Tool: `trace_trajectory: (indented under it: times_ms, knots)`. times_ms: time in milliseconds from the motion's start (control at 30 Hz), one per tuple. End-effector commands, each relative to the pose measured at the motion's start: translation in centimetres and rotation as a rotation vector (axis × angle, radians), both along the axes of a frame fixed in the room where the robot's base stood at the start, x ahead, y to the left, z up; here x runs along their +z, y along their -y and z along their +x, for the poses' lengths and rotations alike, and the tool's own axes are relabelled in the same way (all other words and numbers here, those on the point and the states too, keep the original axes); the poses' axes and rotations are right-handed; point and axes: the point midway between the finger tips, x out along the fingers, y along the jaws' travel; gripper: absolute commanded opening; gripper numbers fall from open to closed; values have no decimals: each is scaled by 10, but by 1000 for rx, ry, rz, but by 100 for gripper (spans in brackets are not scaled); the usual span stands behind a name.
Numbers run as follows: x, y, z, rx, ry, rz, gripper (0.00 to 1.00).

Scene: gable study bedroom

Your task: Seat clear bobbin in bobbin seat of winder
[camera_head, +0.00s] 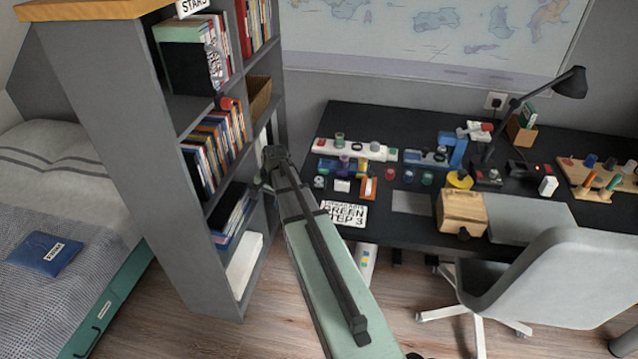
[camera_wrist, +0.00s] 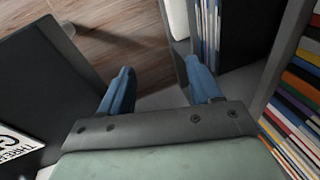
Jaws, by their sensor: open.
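My gripper (camera_wrist: 158,80) is open and empty in the wrist view, its two blue fingers apart over the gap between bookcase and desk. In the head view the far end of my arm is beside the bookcase, left of the desk. A blue device (camera_head: 455,150), possibly the winder, stands toward the back of the desk. Several small bobbin-like pieces lie in front of it, including a red one (camera_head: 390,173) and a green one (camera_head: 427,178). I cannot tell which piece is the clear bobbin, and no bobbin seat can be made out.
The bookcase (camera_head: 170,170) stands close to my gripper. The black desk (camera_head: 375,222) also holds a white strip with spools (camera_head: 372,149), a wooden box (camera_head: 462,212), a sign (camera_head: 342,214) and a lamp (camera_head: 568,83). A chair (camera_head: 550,280) stands at the front right.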

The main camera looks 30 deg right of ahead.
Motion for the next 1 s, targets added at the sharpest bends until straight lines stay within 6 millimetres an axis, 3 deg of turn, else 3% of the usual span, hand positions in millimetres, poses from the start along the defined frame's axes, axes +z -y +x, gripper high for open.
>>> trace_trajectory:
  times_ms: [33,300,533,733,1000]
  knots:
    - [18,21,7,-73,-20,6,63]
    - [103,116,-3,-511,-173,32,63]
    - [156,167,-23,-788,-259,34,63]
    - [166,180,-32,-869,-286,32,63]
    - [129,179,-33,-871,-288,32,63]
